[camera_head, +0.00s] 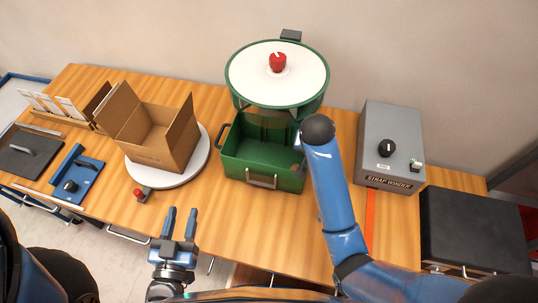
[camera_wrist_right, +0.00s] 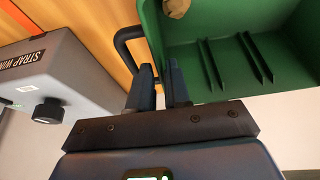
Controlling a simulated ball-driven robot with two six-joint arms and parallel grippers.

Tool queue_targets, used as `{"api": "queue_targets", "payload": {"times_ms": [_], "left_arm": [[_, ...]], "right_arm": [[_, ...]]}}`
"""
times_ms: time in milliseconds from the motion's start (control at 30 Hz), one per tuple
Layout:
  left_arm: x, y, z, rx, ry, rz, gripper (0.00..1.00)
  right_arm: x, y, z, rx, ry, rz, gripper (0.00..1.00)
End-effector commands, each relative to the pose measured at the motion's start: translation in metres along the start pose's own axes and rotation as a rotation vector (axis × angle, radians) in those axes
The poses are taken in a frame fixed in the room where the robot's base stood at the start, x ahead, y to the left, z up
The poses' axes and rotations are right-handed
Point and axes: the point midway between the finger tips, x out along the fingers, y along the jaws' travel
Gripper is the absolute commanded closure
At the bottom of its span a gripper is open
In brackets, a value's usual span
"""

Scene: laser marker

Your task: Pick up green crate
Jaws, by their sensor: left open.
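The green crate (camera_head: 235,170) stands on the wooden table in front of a round green drum. It has a black handle on its left side and a metal clasp on its front. In the right wrist view the green crate (camera_wrist_right: 220,60) fills the upper right, with a dark handle (camera_wrist_right: 122,38) on its near side. My right gripper (camera_wrist_right: 163,80) has its two fingers at that handle, close together. I cannot tell whether they grip it. In the head view my right arm hides this side. My left gripper (camera_head: 181,212) is open and empty near the table's front edge.
The green drum (camera_head: 310,104) with a white top and red knob is behind the crate. A grey strap winder box (camera_head: 378,150) stands to the right, and a cardboard box (camera_head: 150,150) on a white turntable (camera_head: 200,165) to the left. Bare table lies in front of the crate.

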Motion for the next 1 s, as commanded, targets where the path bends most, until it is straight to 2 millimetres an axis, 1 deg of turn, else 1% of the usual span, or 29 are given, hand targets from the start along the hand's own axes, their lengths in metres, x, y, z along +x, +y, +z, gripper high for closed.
{"api": "queue_targets", "payload": {"times_ms": [200, 300, 400, 667, 700, 800, 1000], "left_arm": [[0.0, 0.0, -0.013, 0.0, 0.0, 0.0, 0.57], [0.0, 0.0, -0.014, 0.0, 0.0, 0.0, 0.57], [0.0, 0.0, -0.015, 0.0, 0.0, 0.0, 0.57], [0.0, 0.0, -0.014, 0.0, 0.0, 0.0, 0.57], [0.0, 0.0, -0.014, 0.0, 0.0, 0.0, 0.57], [0.0, 0.0, -0.014, 0.0, 0.0, 0.0, 0.57], [0.0, 0.0, -0.014, 0.0, 0.0, 0.0, 0.57]], "right_arm": [[0.025, 0.0, 0.003, 0.0, -0.006, 0.004, 0.83], [0.037, 0.0, 0.003, 0.001, -0.003, 0.002, 0.83], [0.044, -0.001, 0.003, 0.0, -0.002, 0.001, 0.83], [0.047, -0.001, 0.004, 0.0, -0.001, 0.001, 0.83], [0.047, -0.001, 0.004, 0.0, -0.001, 0.001, 0.86], [0.047, -0.001, 0.003, 0.0, -0.001, 0.001, 1.0], [0.047, -0.001, 0.003, 0.0, -0.001, 0.0, 1.0]]}}
